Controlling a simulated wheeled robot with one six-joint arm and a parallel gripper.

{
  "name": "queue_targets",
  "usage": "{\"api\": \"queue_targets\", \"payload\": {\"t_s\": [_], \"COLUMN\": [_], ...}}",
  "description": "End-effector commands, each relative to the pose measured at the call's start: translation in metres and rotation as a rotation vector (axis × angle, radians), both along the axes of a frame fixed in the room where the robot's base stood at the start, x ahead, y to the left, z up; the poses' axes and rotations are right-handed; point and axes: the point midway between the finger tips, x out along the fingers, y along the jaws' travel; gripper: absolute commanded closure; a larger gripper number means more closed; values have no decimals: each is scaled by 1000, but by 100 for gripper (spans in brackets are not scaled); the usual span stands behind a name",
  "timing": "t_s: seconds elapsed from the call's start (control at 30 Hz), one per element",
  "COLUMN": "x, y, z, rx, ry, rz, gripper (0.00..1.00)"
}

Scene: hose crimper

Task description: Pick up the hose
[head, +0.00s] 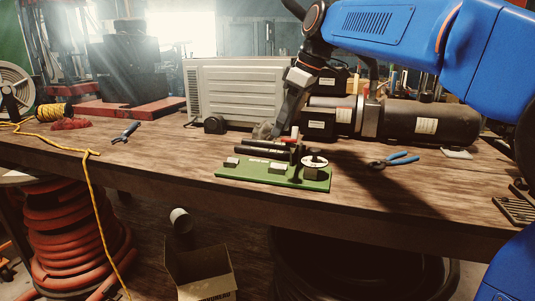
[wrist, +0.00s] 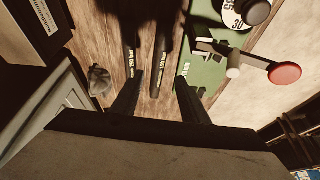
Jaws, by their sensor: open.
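Two black hoses with white lettering lie side by side on the wooden bench; the wrist view shows a left hose (wrist: 131,58) and a right hose (wrist: 158,66). In the head view a black hose (head: 262,153) lies behind the green base plate (head: 232,173). My gripper (wrist: 159,80) is open and empty, above the bench. In the wrist view, the right hose's near end shows between the fingers, and the left hose lines up with the left fingertip. A dark shape hides the hoses' far ends. I cannot tell the height gap.
The green plate bears a white dial (head: 315,161) and a lever with a red knob (wrist: 285,73). Blue-handled pliers (head: 395,159) lie to the right. A black tape measure (head: 214,125) and grey case (head: 236,88) stand behind. The bench's left front is mostly clear.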

Motion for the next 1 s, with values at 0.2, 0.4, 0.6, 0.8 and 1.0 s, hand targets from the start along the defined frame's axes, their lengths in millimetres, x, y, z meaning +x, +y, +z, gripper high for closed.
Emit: {"api": "queue_targets", "payload": {"t_s": [0.2,0.4,0.6,0.8,1.0], "x": [4,7,14,16,16], "y": [8,13,25,30,30], "z": [-21,-33,-57,-70,-70], "rx": [0,-1,0,0,0], "ry": [0,1,2,1,0], "rz": [1,0,1,0,0], "gripper": [59,59,59,59,59]}}
